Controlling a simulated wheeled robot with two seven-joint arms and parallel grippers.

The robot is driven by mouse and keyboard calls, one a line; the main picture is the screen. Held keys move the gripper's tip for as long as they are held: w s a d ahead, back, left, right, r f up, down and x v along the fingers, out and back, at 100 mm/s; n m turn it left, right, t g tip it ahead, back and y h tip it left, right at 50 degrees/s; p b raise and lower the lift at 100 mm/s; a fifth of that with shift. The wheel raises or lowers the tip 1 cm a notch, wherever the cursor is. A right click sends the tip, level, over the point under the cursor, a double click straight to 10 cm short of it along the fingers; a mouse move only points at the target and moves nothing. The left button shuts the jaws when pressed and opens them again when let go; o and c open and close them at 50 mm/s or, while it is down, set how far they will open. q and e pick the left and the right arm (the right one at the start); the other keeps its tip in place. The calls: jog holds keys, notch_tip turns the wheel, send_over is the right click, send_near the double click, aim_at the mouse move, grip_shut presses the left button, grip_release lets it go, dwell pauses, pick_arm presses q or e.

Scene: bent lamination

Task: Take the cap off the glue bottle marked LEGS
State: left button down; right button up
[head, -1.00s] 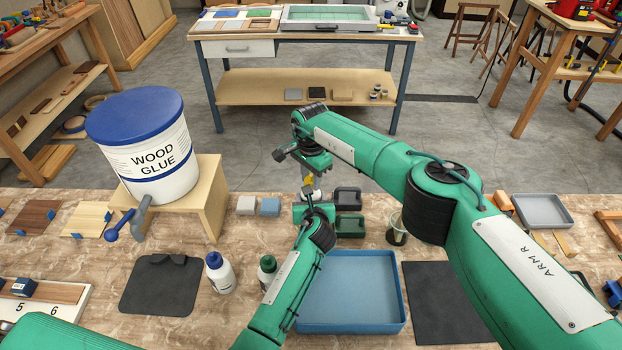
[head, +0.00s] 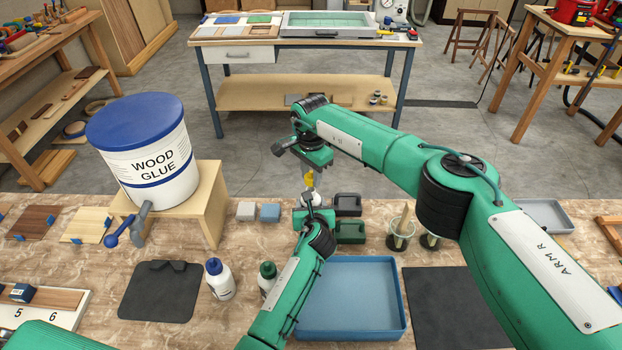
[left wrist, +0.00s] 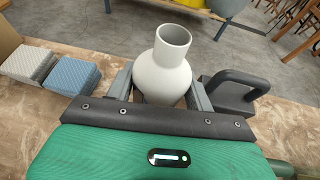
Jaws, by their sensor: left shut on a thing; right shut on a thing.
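A white glue bottle (head: 311,197) stands upright in my left gripper (head: 312,212), which is shut on its body. In the left wrist view the bottle (left wrist: 162,75) shows a bare, open neck with no cap on it. My right gripper (head: 309,171) is above the bottle, shut on a small yellow piece (head: 308,180) that appears to be the cap.
A blue-capped bottle (head: 219,279) and a green-capped bottle (head: 267,276) stand left of a blue tray (head: 352,322). A dark mat (head: 160,290) lies farther left. Dark green and black blocks (head: 349,231) and glass jars (head: 401,236) stand right of the held bottle.

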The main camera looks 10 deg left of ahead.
notch_tip(320, 180, up, 2)
pick_arm(q)
jog(key=shift+c, duration=2.4)
grip_release()
jog(key=shift+s, duration=0.1)
pick_arm(e)
jog(key=shift+f+b, duration=0.4)
pick_arm(q)
jog(key=v, duration=1.2)
